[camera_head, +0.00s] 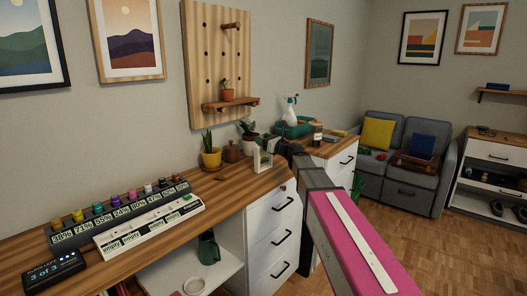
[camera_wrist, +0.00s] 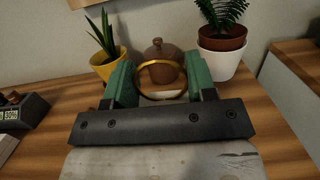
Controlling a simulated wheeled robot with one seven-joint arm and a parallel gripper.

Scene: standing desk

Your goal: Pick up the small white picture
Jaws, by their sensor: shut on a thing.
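My gripper (camera_wrist: 160,88) has green fingers shut on a thin gold ring-shaped object (camera_wrist: 145,97), which spans the gap between them. A brown lidded pot (camera_wrist: 166,47) shows behind and through the ring. In the head view my gripper (camera_head: 268,150) is at the far end of my arm, over the back right of the wooden desk (camera_head: 240,190). A small whitish frame-like thing (camera_head: 257,162) shows at the gripper there. I cannot tell whether it is the small white picture or the held ring. No white picture shows clearly in the wrist view.
A yellow pot with a plant (camera_head: 211,158) and the brown pot (camera_head: 231,152) stand left of my gripper. A white pot (camera_wrist: 219,65) with a plant stands close behind. A black display (camera_head: 70,237) and white strip (camera_head: 150,226) occupy the desk's left part.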

